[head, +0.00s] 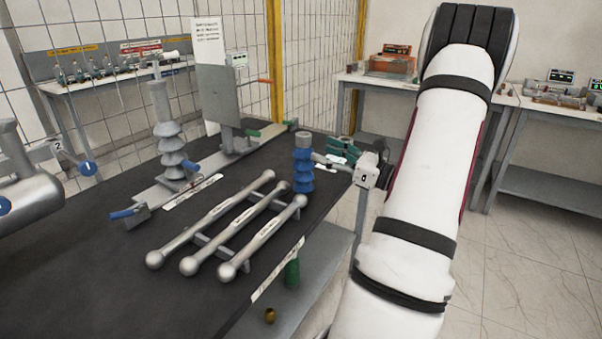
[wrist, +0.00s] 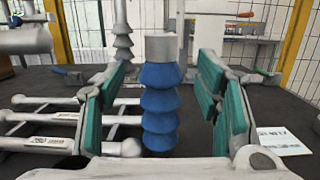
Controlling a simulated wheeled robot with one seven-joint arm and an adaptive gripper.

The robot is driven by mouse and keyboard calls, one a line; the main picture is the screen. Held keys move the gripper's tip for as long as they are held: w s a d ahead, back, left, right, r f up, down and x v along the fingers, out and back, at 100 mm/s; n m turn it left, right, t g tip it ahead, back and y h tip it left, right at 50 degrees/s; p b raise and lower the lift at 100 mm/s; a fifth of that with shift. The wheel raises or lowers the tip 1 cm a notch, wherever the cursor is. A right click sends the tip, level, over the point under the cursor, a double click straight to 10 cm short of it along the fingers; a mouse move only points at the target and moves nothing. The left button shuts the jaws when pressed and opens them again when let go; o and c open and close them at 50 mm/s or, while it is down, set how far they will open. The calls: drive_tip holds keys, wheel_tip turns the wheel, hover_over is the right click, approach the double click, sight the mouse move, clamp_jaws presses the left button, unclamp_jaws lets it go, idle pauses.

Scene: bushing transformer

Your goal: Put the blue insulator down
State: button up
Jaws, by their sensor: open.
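The blue insulator (head: 303,172), ribbed with a grey cap, stands upright on the dark table top near its right edge, just right of the silver rods. My gripper (head: 338,156) is to the right of it in the head view, its fingers pointing towards it. In the wrist view the blue insulator (wrist: 160,105) is between the two green-padded fingers of my gripper (wrist: 160,88). The fingers are spread, with a visible gap on each side of the insulator. Its base is partly hidden by the gripper's body in the wrist view.
Several silver rods (head: 233,222) with ball ends lie left of the insulator on the dark table (head: 120,270). A grey ribbed insulator on a stand (head: 168,135) is farther back. A green object (head: 292,272) and a brass one (head: 270,315) are on the lower shelf.

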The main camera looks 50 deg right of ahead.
sight(304, 142)
drive_tip(key=shift+w+a+r, duration=0.1)
drive_tip(key=shift+w+r, duration=0.05)
drive_tip(key=shift+w, duration=1.05)
drive_tip(key=shift+w+a+r, duration=0.1)
drive_tip(key=shift+w+r, duration=0.1)
drive_tip(key=shift+w, duration=1.05)
drive_tip(key=shift+w+r, duration=0.15)
drive_tip(key=shift+w, duration=1.05)
clamp_jaws()
